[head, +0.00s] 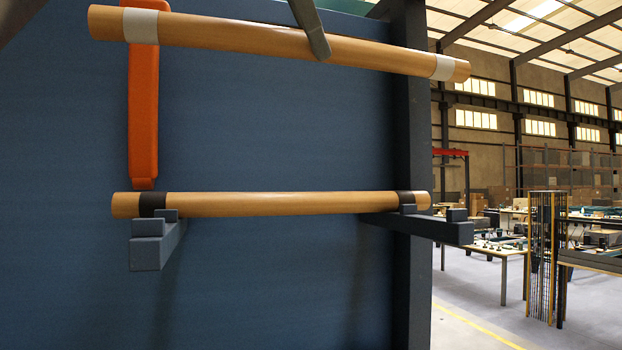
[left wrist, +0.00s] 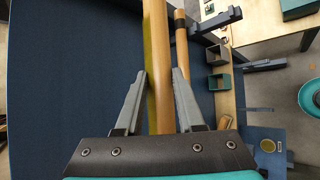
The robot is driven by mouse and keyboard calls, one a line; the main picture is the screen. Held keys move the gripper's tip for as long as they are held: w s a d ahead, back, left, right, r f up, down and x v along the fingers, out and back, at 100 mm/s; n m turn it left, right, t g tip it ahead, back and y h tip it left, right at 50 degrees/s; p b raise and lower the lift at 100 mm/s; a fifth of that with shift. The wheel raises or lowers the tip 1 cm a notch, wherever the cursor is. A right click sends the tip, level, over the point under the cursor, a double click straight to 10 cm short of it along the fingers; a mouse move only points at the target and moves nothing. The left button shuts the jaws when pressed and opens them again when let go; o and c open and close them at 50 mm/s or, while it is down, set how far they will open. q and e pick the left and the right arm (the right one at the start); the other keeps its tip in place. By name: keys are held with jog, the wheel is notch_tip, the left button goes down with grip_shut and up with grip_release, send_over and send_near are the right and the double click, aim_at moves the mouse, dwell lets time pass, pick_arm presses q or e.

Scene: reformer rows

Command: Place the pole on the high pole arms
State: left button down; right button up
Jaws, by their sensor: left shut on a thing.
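A wooden pole with pale grey bands (head: 230,37) crosses the top of the head view, tilted with its left end higher. My left gripper (head: 318,45) is shut on this pole near its middle; only part of a grey finger shows there. In the left wrist view the fingers (left wrist: 160,78) stand on either side of the held pole (left wrist: 158,40). A second pole with black bands (head: 270,204) lies level below, resting on two blue-grey arms, the left one (head: 150,252) and the right one (head: 445,231). I cannot tell whether these are the high arms. My right gripper is not in view.
An orange upright bar (head: 143,115) stands at the left, partly behind the held pole's left end. A blue panel (head: 270,130) fills the background, with a dark post (head: 410,130) at its right. Tables with bins (head: 500,250) and a rack of rods (head: 546,255) stand far right.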

pick_arm(q)
jog(key=shift+f, duration=0.35)
notch_tip(320, 180, down, 17)
jog(key=b, duration=0.4)
jog(key=c, duration=0.5)
grip_release()
jog(key=shift+f, duration=0.1)
jog(key=b+v, duration=0.1)
jog(key=v, duration=1.1)
